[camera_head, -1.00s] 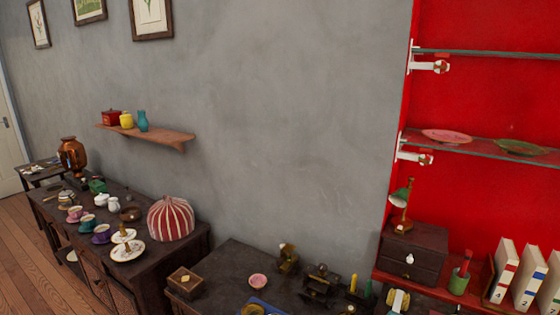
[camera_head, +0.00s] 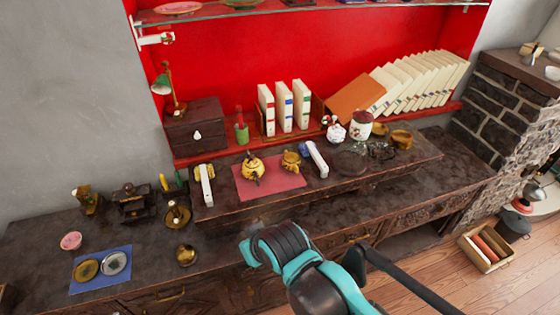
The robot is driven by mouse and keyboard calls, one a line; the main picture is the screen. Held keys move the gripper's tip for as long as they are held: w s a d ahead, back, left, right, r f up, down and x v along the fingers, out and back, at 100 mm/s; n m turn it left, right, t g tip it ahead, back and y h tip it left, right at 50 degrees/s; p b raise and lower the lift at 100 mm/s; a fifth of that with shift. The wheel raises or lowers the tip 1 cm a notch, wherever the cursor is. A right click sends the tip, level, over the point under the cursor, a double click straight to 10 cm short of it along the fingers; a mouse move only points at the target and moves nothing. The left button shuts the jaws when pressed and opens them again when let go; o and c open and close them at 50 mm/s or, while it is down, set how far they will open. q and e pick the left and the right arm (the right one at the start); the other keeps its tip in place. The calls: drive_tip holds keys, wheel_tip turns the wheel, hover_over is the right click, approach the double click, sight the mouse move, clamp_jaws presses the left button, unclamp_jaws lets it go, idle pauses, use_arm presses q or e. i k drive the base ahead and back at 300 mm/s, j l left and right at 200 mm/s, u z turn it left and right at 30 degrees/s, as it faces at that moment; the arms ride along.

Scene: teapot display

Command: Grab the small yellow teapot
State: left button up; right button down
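A small yellow teapot (camera_head: 252,168) with dark markings stands on a red mat (camera_head: 283,187) on the raised part of the dark cabinet, near the middle of the head view. A smaller, duller gold pot (camera_head: 291,160) stands just right of it on the same mat. A teal and black part of my arm shows at the bottom middle, in front of the cabinet and apart from the teapot. No gripper fingers show in the view.
White handle-like objects stand left (camera_head: 206,185) and right (camera_head: 317,160) of the mat. Brass pieces, including a small bell-like one (camera_head: 187,254), and a blue mat (camera_head: 101,284) lie to the left. Books (camera_head: 284,106) and a wooden drawer box (camera_head: 196,128) stand behind.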

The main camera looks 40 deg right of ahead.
sight(254, 174)
drive_tip(key=z, duration=0.95)
drive_tip(key=i+l, duration=0.4)
drive_tip(key=l, duration=0.2)
drive_tip(key=i+l+z, duration=0.1)
drive_tip(key=i+l, duration=0.3)
drive_tip(key=l, duration=0.15)
